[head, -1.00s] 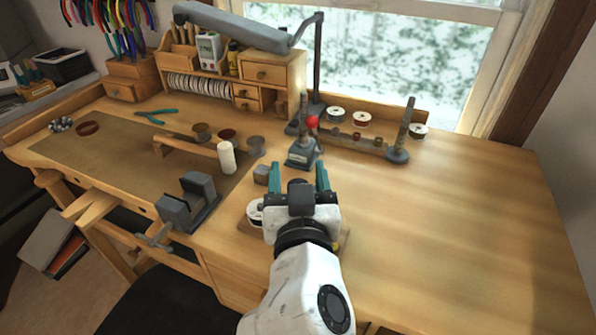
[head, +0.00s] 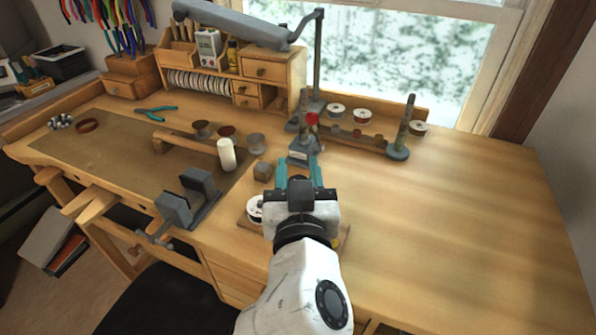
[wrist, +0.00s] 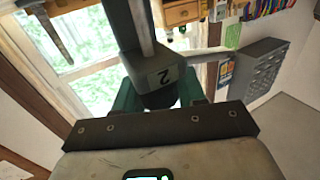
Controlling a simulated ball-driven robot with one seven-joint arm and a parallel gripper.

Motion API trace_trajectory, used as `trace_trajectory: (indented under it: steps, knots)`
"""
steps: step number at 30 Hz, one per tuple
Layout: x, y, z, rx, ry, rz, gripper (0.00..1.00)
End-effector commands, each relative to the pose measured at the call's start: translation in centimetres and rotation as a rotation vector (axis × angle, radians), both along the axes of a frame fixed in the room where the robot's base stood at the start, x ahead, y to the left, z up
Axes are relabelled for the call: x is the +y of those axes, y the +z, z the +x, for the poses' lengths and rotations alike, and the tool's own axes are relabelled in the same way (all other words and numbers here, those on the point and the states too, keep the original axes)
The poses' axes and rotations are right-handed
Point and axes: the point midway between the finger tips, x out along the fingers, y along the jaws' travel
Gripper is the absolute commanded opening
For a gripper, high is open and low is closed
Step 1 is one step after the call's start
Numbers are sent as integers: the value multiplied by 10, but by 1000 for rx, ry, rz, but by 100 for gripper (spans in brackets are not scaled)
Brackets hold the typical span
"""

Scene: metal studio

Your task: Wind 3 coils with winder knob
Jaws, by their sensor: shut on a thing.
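The winder (head: 302,148) is a grey stand in the middle of the bench, with a red ball knob (head: 312,118) on its upper part. My gripper (head: 298,168) reaches in from the front, with a teal finger on each side of the winder's lower front. In the wrist view, a dark grey block marked "2" (wrist: 160,85) sits between my teal fingers, and I take it as part of the winder. My gripper is shut on it. The contact itself is hidden. The red knob does not show in the wrist view.
A rack with a grey post (head: 404,130) and wire spools (head: 362,115) stands behind on the right. The bench's right side is clear.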

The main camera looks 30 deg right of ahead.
Motion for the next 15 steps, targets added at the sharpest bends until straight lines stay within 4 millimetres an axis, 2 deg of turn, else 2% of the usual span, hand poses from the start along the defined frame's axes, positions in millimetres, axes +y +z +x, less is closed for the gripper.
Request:
trace_trajectory:
  steps: [8, 15]
  knots:
    - [-1, -3, 0, -5, -110, 2, 9]
    - [-4, -5, -2, -4, -310, 3, 9]
